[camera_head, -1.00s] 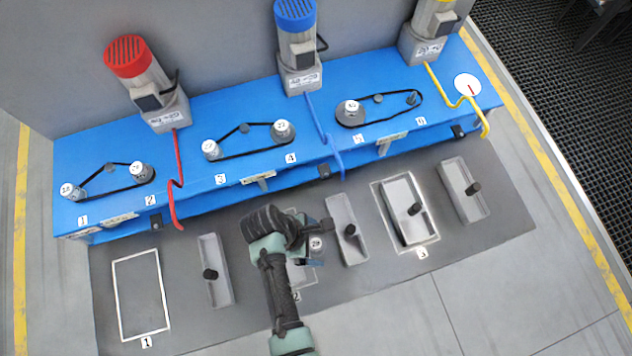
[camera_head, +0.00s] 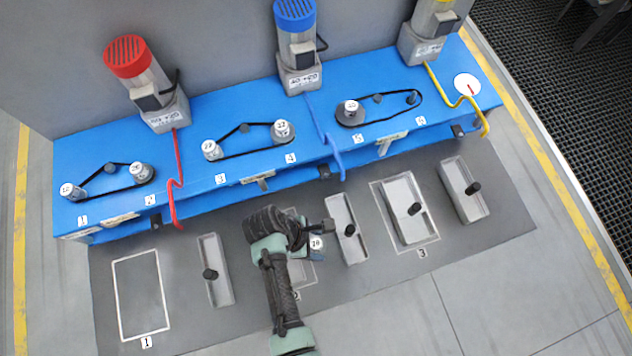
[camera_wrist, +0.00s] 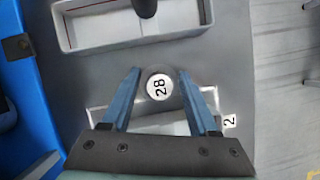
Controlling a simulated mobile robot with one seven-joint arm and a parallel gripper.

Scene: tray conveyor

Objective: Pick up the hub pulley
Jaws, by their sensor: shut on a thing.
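The hub pulley (camera_wrist: 158,86) is a small round light-grey part with a white top marked 28. In the wrist view it sits between the two blue fingertips of my gripper (camera_wrist: 160,78), which is shut on it. In the head view the pulley (camera_head: 316,243) shows just right of my dark wrist, over the area marked 2. The tray at area 2 (camera_wrist: 165,126) is partly hidden behind my gripper and arm. I cannot tell how high the pulley is above it.
Grey trays with black knobs stand on both sides, one at left (camera_head: 216,285), one close at right (camera_head: 340,212). Area 1 (camera_head: 141,292) is an empty white outline. Behind is the blue bench (camera_head: 330,185) with belts, pulleys and motors.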

